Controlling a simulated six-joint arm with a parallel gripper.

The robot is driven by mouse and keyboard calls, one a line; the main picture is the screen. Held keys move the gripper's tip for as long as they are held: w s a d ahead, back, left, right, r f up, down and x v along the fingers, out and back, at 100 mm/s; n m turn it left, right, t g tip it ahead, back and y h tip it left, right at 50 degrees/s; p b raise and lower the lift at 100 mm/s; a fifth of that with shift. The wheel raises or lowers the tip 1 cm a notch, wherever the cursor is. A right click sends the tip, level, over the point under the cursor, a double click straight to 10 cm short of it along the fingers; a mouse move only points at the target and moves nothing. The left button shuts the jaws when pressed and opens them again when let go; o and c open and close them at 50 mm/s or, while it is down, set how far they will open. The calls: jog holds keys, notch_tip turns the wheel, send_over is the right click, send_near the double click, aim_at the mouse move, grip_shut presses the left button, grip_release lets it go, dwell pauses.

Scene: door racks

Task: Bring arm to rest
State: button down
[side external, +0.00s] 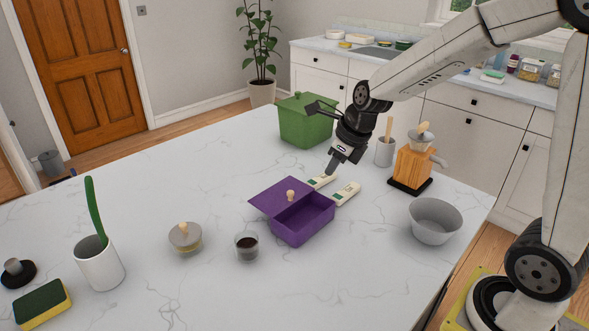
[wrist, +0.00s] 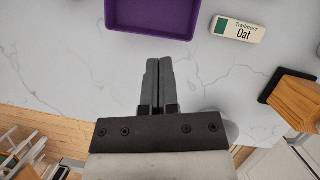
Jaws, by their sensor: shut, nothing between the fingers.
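My gripper (side external: 341,165) is shut and empty. It hangs above the marble counter, behind the purple box in the side external view. In the wrist view its two fingers (wrist: 159,68) lie together, pointing toward the purple box (wrist: 153,32). The purple box also shows in the side external view (side external: 313,226), with its purple lid (side external: 283,192) beside its open part. A small carton marked Oat (wrist: 237,32) lies on the counter to the right of the box in the wrist view. My arm reaches in from the right.
Near my gripper stand a green bin (side external: 304,128), a white utensil cup (side external: 385,153), a wooden dispenser (side external: 412,168) and a grey bowl (side external: 436,223). A white cup (side external: 100,265), a lidded jar (side external: 186,240), a small glass (side external: 247,248) and a sponge (side external: 42,304) stand left. The counter's left back is clear.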

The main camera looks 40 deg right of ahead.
jog(key=s+a+f+n, duration=0.1)
jog(key=s+n, duration=0.3)
jog(key=n, duration=0.7)
jog(key=s+a+f+n+g, duration=0.1)
jog(key=s+f+n, duration=0.3)
jog(key=n, duration=0.6)
jog(key=s+a+f+n+h, duration=0.1)
jog(key=s+n, duration=0.3)
jog(key=n, duration=0.7)
jog(key=shift+a+f+n+g, duration=0.25)
jog(key=shift+f+n+g, duration=0.05)
jog(key=shift+f, duration=0.45)
